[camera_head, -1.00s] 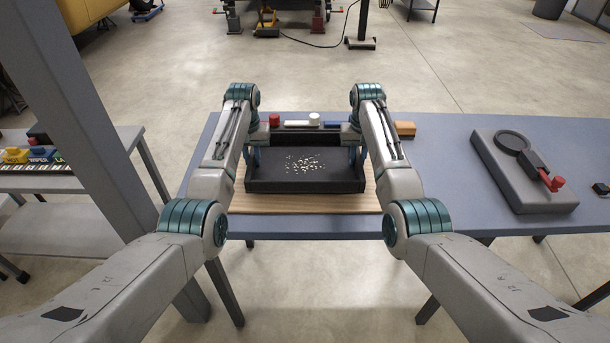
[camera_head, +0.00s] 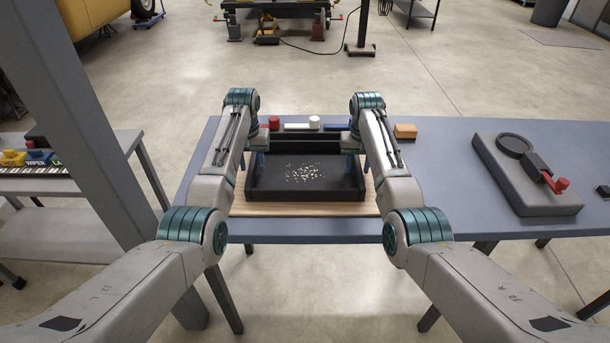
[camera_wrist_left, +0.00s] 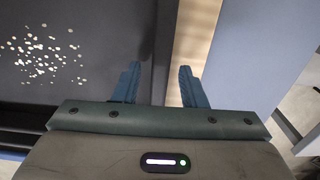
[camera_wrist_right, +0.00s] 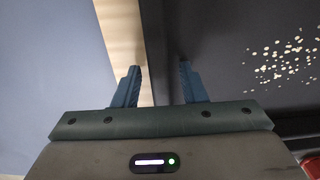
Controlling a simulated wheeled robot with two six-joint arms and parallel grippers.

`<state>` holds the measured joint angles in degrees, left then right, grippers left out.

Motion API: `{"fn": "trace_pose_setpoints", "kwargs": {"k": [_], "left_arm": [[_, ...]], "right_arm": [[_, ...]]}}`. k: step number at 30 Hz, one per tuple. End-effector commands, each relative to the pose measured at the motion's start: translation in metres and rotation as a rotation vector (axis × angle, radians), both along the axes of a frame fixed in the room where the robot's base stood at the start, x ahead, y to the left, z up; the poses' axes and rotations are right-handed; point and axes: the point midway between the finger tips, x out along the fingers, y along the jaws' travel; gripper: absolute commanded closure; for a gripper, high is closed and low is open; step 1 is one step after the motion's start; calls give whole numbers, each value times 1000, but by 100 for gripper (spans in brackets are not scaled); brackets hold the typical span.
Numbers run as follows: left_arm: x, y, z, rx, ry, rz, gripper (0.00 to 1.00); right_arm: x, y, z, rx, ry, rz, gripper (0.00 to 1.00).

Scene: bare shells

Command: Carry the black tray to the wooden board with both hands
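The black tray (camera_head: 307,196) is a shallow dark box with many small pale pieces scattered on its floor. It appears level and resting on the wooden board (camera_head: 240,210), whose pale edges show around it in the head view. My left gripper (camera_wrist_left: 161,67) has its fingers apart, one on each side of the tray's left wall. My right gripper (camera_wrist_right: 159,66) straddles the right wall the same way. Both grippers look open, with gaps beside the walls. In the head view the fingers are partly hidden by my arms.
Behind the tray on the blue-grey table (camera_head: 440,215) are red and white cylinders, a blue-and-white bar and an orange-brown block (camera_head: 405,131). A grey fixture with a black ring (camera_head: 525,172) stands to the right. A grey post (camera_head: 80,120) stands at left.

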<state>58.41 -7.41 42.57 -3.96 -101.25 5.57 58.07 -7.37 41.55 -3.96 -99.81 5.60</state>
Motion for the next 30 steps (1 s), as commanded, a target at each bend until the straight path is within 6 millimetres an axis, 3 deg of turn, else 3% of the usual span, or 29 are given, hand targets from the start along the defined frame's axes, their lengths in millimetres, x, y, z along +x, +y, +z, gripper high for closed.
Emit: {"fn": "trace_pose_setpoints", "kwargs": {"k": [9, 15, 23, 30], "left_arm": [[0, 0, 67, 0, -5, -1, 62], [0, 0, 99, 0, -4, 0, 62], [0, 0, 110, 0, -1, 0, 62], [0, 0, 110, 0, -2, 0, 62]], "right_arm": [[0, 0, 0, 0, 0, 0, 62], [0, 0, 0, 0, 0, 0, 62], [1, 0, 11, 0, -2, 0, 62], [1, 0, 59, 1, -4, 0, 62]]}}
